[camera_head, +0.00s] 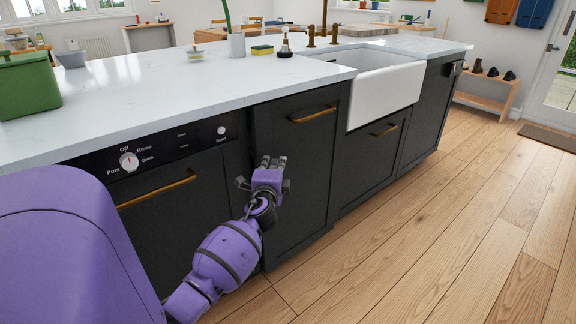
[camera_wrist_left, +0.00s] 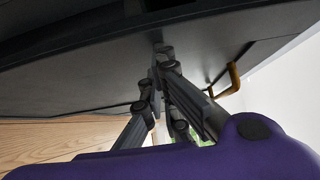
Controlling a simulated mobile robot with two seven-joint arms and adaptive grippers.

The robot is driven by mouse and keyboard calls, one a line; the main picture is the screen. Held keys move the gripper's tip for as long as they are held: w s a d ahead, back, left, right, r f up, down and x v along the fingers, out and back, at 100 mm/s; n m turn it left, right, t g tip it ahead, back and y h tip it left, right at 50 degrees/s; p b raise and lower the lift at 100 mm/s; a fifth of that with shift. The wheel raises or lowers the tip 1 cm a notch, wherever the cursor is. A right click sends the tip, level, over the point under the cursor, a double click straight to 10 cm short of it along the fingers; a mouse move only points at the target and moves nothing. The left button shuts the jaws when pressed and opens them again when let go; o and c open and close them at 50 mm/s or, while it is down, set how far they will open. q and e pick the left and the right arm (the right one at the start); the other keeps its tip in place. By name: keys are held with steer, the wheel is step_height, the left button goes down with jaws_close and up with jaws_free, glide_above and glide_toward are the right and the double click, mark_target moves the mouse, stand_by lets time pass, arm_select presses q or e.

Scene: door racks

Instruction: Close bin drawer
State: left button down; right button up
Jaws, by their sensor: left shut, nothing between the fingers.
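A dark cabinet front with a brass handle, which looks like the bin drawer (camera_head: 296,165), stands between the dishwasher and the sink in the head view. It looks flush or nearly flush with its neighbours; any small gap is hard to judge. My left gripper (camera_head: 272,164) is shut and empty, with its fingertips up against or very close to the left part of this front, below the handle (camera_head: 313,115). In the left wrist view, the shut fingers (camera_wrist_left: 163,52) reach to a dark panel (camera_wrist_left: 95,75), with a brass handle (camera_wrist_left: 233,80) to the right. My right gripper is not in view.
The dishwasher (camera_head: 180,215) with a dial and brass handle is left of the front. A white sink (camera_head: 385,92) is to the right. The white countertop (camera_head: 200,88) overhangs above. The wooden floor (camera_head: 440,235) at the right is clear.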

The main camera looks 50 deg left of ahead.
arm_select(q)
steer(key=a, duration=0.3)
steer(key=shift+a+r, duration=0.1)
steer(key=shift+a, duration=0.15)
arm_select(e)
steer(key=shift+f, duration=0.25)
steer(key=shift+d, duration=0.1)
